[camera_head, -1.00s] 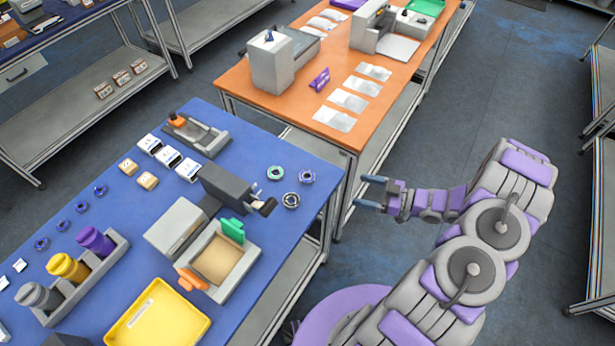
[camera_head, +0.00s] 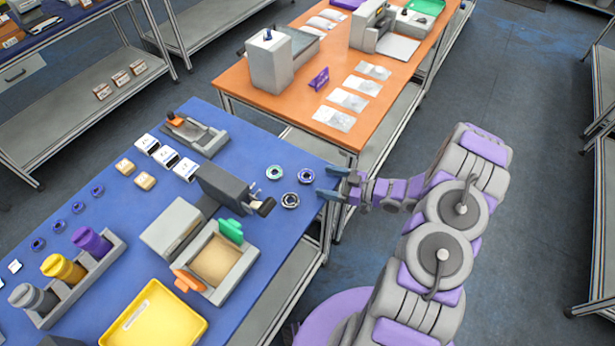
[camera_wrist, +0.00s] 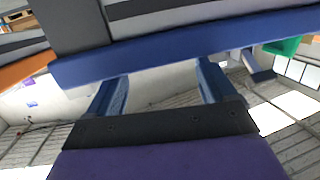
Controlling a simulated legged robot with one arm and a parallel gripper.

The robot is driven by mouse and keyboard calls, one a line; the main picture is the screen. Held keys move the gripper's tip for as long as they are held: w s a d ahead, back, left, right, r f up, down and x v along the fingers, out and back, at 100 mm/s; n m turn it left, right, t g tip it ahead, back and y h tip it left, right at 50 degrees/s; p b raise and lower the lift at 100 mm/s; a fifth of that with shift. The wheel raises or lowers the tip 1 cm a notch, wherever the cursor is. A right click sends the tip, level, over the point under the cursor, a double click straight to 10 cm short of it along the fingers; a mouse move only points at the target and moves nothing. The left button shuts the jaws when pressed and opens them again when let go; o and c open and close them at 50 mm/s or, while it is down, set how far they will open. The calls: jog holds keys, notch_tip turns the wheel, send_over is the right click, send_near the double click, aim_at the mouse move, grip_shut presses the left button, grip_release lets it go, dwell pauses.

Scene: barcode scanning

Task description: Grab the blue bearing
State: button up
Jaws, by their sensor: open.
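A small bearing with a blue-purple rim (camera_head: 306,176) lies flat near the right edge of the blue table (camera_head: 255,130). A teal-rimmed bearing (camera_head: 275,172) lies to its left and a dark grey one (camera_head: 290,200) below it. My gripper (camera_head: 331,183) is open and empty just right of the blue-purple bearing, apart from it, by the table edge. In the wrist view, the two blue fingers of my gripper (camera_wrist: 162,85) are spread with nothing between them. The blue table edge (camera_wrist: 190,48) crosses beyond them. No bearing shows there.
A grey machine (camera_head: 230,188) with a dark arm stands left of the bearings. Several small blue rings (camera_head: 78,207) lie farther left, near a rack with coloured bottles (camera_head: 92,240). An orange table (camera_head: 255,95) adjoins behind. Open floor (camera_head: 535,220) lies at right.

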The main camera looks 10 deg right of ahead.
aim_at(312, 177)
jog(key=shift+r+b+x, duration=0.2)
jog(key=shift+b+x, duration=0.3)
jog(key=shift+x, duration=2.1)
jog(key=c, duration=1.2)
